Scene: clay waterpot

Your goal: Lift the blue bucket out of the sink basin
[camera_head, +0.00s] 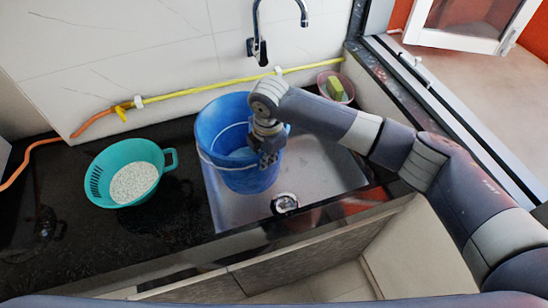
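The blue bucket (240,178) stands upright in the sink basin (325,180), towards its left side. A thin pale handle hangs across the bucket's front. My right arm comes in from the right, and my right gripper (268,158) points down at the bucket's right rim. The gripper overlaps the rim in the picture. Its fingers are dark and small here, so I cannot tell whether they are open or closed on the rim. My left gripper is out of view.
A teal colander (97,182) with white grains sits on the black counter (180,220) to the left. A faucet (258,48) and a yellow hose (200,88) run along the back wall. A small bowl with a sponge (336,87) stands at the back right.

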